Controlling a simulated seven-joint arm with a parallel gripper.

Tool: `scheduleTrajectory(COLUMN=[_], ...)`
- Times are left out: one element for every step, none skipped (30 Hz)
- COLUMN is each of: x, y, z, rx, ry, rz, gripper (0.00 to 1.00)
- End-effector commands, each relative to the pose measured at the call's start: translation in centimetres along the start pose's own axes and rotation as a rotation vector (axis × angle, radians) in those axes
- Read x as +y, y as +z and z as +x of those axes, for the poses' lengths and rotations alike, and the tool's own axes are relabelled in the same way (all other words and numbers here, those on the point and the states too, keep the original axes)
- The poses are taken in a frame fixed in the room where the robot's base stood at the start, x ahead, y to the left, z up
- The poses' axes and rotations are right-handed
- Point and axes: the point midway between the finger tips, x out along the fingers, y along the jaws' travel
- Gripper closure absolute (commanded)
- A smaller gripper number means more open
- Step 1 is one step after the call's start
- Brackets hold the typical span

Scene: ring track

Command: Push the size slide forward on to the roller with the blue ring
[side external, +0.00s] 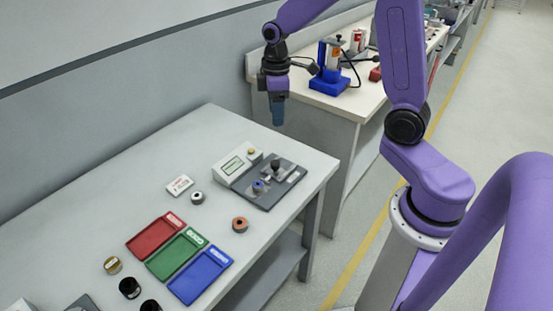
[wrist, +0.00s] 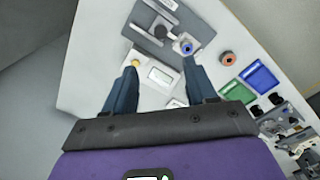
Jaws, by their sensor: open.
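A dark grey plate (side external: 290,184) carries the ring fixture. A roller with a blue ring (side external: 258,186) stands at its left front, and it also shows in the wrist view (wrist: 187,47). A dark round knob (side external: 276,165) stands near the plate's middle, with a grey bar beside it, likely the size slide; in the wrist view the knob (wrist: 160,31) is left of the blue ring and apart from it. My gripper (side external: 277,118) is high above and behind the plate, touching nothing. In the wrist view my gripper (wrist: 162,84) has its fingers wide apart and empty.
A white display box with a yellow button (side external: 238,164) adjoins the plate. An orange-topped ring (side external: 239,224), a grey ring (side external: 197,197) and a white card (side external: 180,185) lie nearby. Red (side external: 156,233), green (side external: 178,253) and blue (side external: 201,274) trays lie nearer the front.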

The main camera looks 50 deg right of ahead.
Motion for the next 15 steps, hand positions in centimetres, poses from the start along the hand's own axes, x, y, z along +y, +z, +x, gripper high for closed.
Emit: scheduleTrajectory(x=[-0.1, -0.1, -0.1, -0.1, -0.1, -0.1, -0.1, -0.1, -0.2, -0.2, -0.1, -0.1, -0.1, -0.2, -0.2], y=[0.1, 0.1, 0.1, 0.1, 0.2, 0.2, 0.1, 0.1, 0.2, 0.2, 0.2, 0.2, 0.2, 0.2, 0.2], z=[0.6, 0.9, 1.5, 2.0, 2.6, 3.3, 3.9, 4.4, 5.2, 5.8, 6.3, 6.9, 7.5, 8.0, 8.6], rx=[-0.004, -0.004, -0.005, -0.005, -0.007, -0.006, -0.006, -0.007, -0.007, -0.007, -0.007, -0.006, -0.006, -0.006, -0.005], ry=[-0.003, -0.004, -0.004, -0.005, -0.006, -0.005, -0.005, -0.005, -0.006, -0.005, -0.006, -0.005, -0.005, -0.005, -0.004], rz=[0.0, 0.0, 0.001, 0.001, 0.002, 0.002, 0.002, 0.001, 0.001, 0.001, 0.002, 0.002, 0.002, 0.001, 0.001], gripper=[0.44, 0.44, 0.44, 0.44, 0.44, 0.44, 0.44, 0.44, 0.44, 0.44, 0.44, 0.44, 0.44, 0.44, 0.44])
